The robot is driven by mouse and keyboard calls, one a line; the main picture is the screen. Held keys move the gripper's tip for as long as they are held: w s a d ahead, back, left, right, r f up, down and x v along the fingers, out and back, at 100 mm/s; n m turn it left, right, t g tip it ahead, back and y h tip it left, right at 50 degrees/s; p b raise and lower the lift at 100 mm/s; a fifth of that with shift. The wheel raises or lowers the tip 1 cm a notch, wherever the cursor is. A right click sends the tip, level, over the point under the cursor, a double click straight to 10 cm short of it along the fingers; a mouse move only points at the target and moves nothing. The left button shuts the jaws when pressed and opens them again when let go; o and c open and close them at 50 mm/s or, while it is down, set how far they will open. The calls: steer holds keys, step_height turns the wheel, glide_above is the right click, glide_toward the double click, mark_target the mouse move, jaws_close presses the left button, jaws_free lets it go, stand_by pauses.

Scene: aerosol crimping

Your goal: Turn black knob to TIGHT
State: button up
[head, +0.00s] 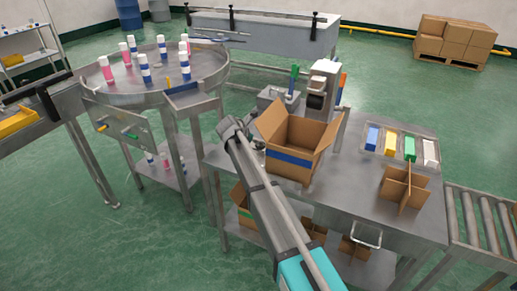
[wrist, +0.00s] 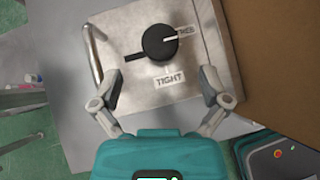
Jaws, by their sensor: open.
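The black knob (wrist: 159,42) sits on a grey metal plate (wrist: 190,92) in the wrist view. Its white pointer line points right, at the FREE label (wrist: 186,32). The TIGHT label (wrist: 170,79) is below the knob in the picture. My gripper (wrist: 162,75) is open, with its fingers spread to the left and right of the knob's lower side; I see no contact with the knob. In the head view my arm reaches toward the bench, and I cannot make out the knob or the gripper's fingers there.
An open cardboard box (head: 293,145) stands on the steel bench close to my arm. A metal bar handle (wrist: 94,55) rises left of the knob.

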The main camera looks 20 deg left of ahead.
mark_target(260, 147)
steer(key=shift+b+x, duration=1.55)
steer(key=shift+x, duration=1.05)
steer(key=c, duration=1.1)
